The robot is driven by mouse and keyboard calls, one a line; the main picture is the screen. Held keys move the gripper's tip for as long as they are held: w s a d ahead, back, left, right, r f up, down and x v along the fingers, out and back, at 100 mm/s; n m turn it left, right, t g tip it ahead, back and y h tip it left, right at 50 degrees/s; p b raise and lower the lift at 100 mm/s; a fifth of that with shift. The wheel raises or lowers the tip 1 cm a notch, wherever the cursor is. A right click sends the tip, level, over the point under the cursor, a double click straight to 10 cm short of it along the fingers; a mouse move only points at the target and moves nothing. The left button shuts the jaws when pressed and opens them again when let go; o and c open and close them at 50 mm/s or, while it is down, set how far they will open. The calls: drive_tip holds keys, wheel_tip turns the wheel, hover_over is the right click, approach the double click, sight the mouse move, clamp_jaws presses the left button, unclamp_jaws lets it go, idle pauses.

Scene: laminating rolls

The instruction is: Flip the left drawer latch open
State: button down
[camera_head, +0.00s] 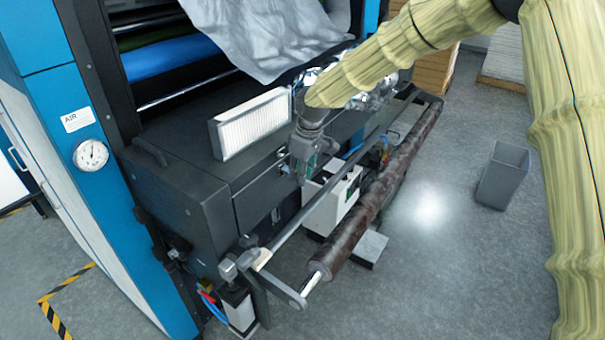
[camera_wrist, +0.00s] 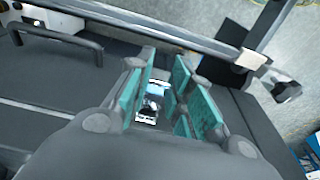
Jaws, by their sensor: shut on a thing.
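My gripper (camera_head: 302,172) is at the front of the dark machine cabinet, pointing down beside its upper front edge. In the wrist view, the teal-padded fingers of my gripper (camera_wrist: 160,82) stand on either side of a small shiny metal latch (camera_wrist: 151,103), and they are shut on it with a visible gap between the pads. The fingers and palm partly cover the latch, so its exact angle is hard to tell. In the head view, my gripper hides the spot it holds. A small fitting (camera_head: 276,214) shows on the cabinet front, lower left of my gripper.
A white pleated filter (camera_head: 250,124) stands on the cabinet top (camera_head: 185,150) close behind my gripper. A metal bar (camera_head: 320,206) and a dark brown roll (camera_head: 385,195) run across in front. A grey bin (camera_head: 503,177) stands on the open floor at right.

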drive_tip(key=shift+s+f, duration=0.15)
drive_tip(key=c, duration=1.3)
unclamp_jaws()
drive_tip(key=shift+a, duration=0.1)
drive_tip(key=shift+r, duration=0.7)
drive_tip(key=r, duration=0.3)
drive_tip(key=d+r, duration=0.1)
drive_tip(key=r, duration=0.3)
drive_tip(key=s+r, duration=0.1)
drive_tip(key=r, duration=0.2)
drive_tip(key=shift+d+r, duration=0.3)
drive_tip(key=shift+d, duration=0.05)
